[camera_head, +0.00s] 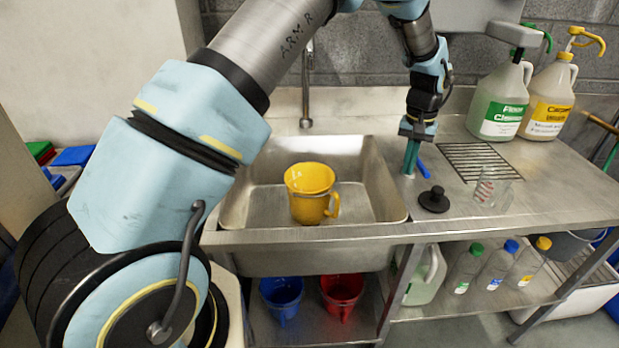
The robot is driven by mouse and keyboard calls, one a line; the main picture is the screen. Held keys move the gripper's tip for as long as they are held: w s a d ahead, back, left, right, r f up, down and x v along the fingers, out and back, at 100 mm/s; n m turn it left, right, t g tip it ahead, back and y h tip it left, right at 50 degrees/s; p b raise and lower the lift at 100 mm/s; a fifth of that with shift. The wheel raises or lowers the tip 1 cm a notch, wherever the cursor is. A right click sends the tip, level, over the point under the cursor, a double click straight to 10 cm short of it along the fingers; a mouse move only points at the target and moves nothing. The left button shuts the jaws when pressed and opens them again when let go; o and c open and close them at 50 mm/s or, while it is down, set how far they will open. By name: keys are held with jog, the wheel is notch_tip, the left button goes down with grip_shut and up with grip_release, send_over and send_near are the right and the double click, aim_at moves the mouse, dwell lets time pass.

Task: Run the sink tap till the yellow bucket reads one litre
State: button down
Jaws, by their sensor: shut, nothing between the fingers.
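The yellow bucket (308,180) stands upright in the sink basin (262,205), its handle to the right. No litre marks can be read on it, and its water level cannot be made out. The tap spout (306,85) hangs behind the basin, partly covered by my arm; no water stream shows. My gripper (409,171) is shut and empty, pointing down over the counter right of the basin. A small blue lever-like piece (423,168) is just right of its fingertips; I cannot tell if they touch.
A black plug-like disc (434,200), a drain grating (478,162) and a clear measuring cup (492,187) are on the right counter. Two large jugs (500,100) (550,98) stand behind. Blue (282,295) and red buckets (342,292) are on the shelf below.

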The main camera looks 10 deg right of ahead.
jog(key=shift+s+d, duration=0.55)
jog(key=shift+d, duration=0.35)
jog(key=shift+s+d, duration=0.2)
jog(key=shift+d, duration=0.35)
jog(key=shift+s+d, duration=0.15)
jog(key=shift+d, duration=0.4)
jog(key=shift+d+p, duration=0.3)
jog(key=shift+d, duration=0.8)
